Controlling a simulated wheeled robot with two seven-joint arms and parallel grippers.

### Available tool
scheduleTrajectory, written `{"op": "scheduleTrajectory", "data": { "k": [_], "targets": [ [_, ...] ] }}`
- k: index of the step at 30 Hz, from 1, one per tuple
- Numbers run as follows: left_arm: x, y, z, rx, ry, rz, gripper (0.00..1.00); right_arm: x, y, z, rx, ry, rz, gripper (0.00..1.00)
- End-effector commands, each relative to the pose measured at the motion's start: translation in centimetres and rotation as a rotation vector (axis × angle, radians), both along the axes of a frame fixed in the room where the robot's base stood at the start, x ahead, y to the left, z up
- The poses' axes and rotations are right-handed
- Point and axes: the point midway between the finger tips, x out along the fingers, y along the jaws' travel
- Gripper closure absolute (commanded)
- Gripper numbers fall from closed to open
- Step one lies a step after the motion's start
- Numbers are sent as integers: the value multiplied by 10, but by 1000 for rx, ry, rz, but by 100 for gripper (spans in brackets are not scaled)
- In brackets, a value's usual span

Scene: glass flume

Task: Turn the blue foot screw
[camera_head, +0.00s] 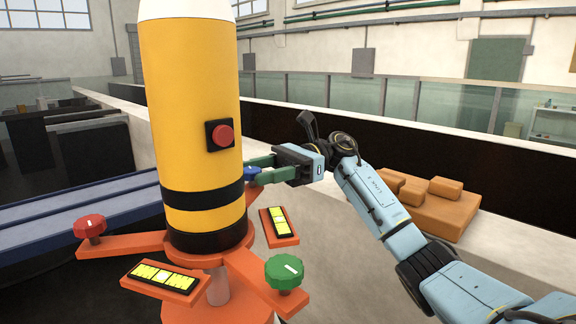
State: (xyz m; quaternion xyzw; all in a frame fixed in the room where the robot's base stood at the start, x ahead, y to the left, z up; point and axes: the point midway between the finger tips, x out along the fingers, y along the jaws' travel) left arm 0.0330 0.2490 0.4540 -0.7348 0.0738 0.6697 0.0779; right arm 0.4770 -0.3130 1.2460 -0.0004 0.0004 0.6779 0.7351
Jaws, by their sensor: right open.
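The blue foot screw (251,171) shows as a small blue part beside the right side of the yellow cylinder, partly hidden by the cylinder and my gripper's fingers. My right gripper (259,170) comes in from the right with its green fingers apart. The fingertips are at the blue screw, one on the far side and one on the near side in the picture; I cannot tell whether they touch it. The red foot screw (89,227) is at the left and the green foot screw (285,271) at the front right of the orange base (228,298). My left gripper is not in view.
The tall yellow cylinder (190,105) with black bands and a red button (222,134) stands on the base. Two yellow levels, one in front (161,276) and one at right (279,226), sit on it. Orange blocks (430,208) lie at the right. Glass panels run behind.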

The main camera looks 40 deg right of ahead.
Motion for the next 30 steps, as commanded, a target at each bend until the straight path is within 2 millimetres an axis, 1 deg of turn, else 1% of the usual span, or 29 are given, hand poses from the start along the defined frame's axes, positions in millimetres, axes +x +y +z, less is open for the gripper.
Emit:
{"op": "scheduleTrajectory", "data": {
  "k": [1, 6, 9, 12, 15, 19, 24, 30],
  "targets": [
    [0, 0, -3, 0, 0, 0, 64, 0, -11, -1, 0, 1, -5, 48],
    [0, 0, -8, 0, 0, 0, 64, -3, -52, -1, 0, 2, -6, 48],
    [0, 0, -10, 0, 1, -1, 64, -5, -74, 0, 1, 0, -4, 48],
    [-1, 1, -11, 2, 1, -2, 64, -7, -91, 0, 2, 1, -3, 48],
    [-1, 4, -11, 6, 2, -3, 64, -8, -102, 0, 0, 1, -1, 48],
    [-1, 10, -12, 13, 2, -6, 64, -9, -111, 0, 0, 1, -1, 48],
    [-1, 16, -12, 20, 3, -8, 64, -9, -114, 0, 0, 0, 0, 48],
    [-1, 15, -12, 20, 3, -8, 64, -9, -114, 0, 0, 0, 0, 48]
  ]
}}
